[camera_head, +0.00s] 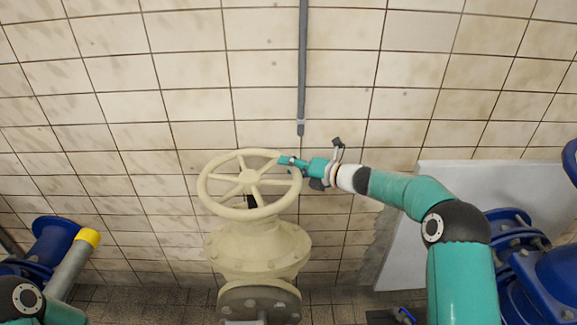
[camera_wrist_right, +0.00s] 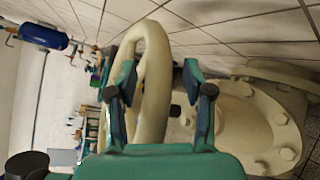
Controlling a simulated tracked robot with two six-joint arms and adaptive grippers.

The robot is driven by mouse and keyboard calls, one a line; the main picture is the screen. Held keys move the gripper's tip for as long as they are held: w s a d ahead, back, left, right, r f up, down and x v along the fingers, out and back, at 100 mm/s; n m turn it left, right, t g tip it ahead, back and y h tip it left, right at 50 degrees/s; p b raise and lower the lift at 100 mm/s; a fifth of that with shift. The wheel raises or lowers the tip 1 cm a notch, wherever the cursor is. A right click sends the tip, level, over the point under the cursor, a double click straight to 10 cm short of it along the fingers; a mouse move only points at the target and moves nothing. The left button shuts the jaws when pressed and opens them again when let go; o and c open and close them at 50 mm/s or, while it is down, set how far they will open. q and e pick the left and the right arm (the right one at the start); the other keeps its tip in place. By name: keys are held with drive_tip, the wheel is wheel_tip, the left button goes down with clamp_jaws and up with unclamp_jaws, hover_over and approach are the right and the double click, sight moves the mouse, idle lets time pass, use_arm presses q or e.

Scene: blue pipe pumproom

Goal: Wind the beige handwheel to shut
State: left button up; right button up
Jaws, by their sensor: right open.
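The beige handwheel (camera_head: 207,190) is a spoked ring on top of a beige valve body (camera_head: 258,252) in the middle of the head view. My right gripper (camera_head: 285,161) is at the upper right part of its rim. In the right wrist view the rim (camera_wrist_right: 152,85) passes between the two spread fingers of the right gripper (camera_wrist_right: 158,76), nearer the left finger. The gripper is open; I cannot tell whether a finger touches the rim. Only part of my left arm shows, at the lower left of the head view; its gripper is out of view.
A tiled wall with a vertical grey pipe (camera_head: 302,70) stands behind the wheel. Blue flanged pipework (camera_head: 54,238) and a yellow-ended grey bar (camera_head: 70,268) are at left. A pale panel (camera_head: 405,247) and blue pipework (camera_head: 560,280) are at right.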

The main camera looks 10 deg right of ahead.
clamp_jaws()
drive_tip(key=shift+s+a+f, duration=0.1)
idle(0.4)
drive_tip(key=shift+f+b, duration=0.1)
drive_tip(key=shift+b, duration=0.3)
drive_tip(key=shift+s, duration=0.1)
